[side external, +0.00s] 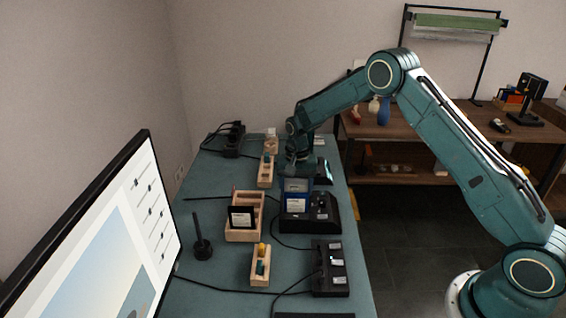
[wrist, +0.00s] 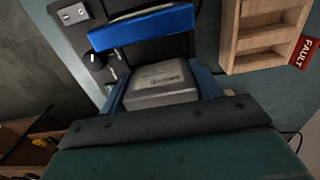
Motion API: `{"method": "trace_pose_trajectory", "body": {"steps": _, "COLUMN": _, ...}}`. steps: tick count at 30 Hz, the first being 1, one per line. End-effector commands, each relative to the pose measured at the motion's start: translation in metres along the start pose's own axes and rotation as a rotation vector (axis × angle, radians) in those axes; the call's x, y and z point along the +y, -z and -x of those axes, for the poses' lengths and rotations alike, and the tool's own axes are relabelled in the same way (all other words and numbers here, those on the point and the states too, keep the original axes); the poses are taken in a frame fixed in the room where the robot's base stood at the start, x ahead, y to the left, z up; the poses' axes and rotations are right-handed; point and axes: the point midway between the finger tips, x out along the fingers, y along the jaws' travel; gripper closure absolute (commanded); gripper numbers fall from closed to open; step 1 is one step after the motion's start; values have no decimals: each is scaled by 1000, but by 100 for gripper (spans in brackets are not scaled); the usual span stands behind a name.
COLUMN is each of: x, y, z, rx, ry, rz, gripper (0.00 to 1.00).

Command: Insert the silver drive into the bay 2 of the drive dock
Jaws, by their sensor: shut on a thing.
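The silver drive (wrist: 162,84) is between the two blue fingers of my gripper (wrist: 160,88) in the wrist view, and the fingers are shut on it. The black drive dock (side external: 312,221) stands on the teal table in the side view; its dark body also shows in the wrist view (wrist: 152,50). A blue drive (wrist: 142,27) stands in the dock, beyond the silver one. In the side view my gripper (side external: 297,178) is over the far part of the dock. The silver drive's lower end is hidden, so I cannot tell whether it has entered a bay.
A wooden tray (side external: 234,235) holding a black drive (side external: 241,216) stands left of the dock; a red FAULT tag (wrist: 304,50) shows beside it. A power strip (side external: 329,268), small wooden holder (side external: 259,266), pen stand (side external: 202,248), cables and a large monitor (side external: 105,240) are nearer the camera.

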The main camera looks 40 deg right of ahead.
Motion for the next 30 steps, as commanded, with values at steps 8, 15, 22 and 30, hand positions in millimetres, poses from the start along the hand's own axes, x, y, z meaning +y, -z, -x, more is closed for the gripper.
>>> {"method": "trace_pose_trajectory", "body": {"steps": 8, "x": 0, "y": 0, "z": -1, "rx": 1, "ry": 1, "rz": 0, "gripper": 11}}
{"method": "trace_pose_trajectory", "body": {"steps": 15, "x": 0, "y": 0, "z": -1, "rx": 0, "ry": 0, "rz": 0, "gripper": 11}}
{"method": "trace_pose_trajectory", "body": {"steps": 22, "x": 0, "y": 0, "z": 8, "rx": 2, "ry": 2, "rz": 0, "gripper": 11}}
{"method": "trace_pose_trajectory", "body": {"steps": 30, "x": 0, "y": 1, "z": 41, "rx": 3, "ry": 2, "rz": 0, "gripper": 11}}
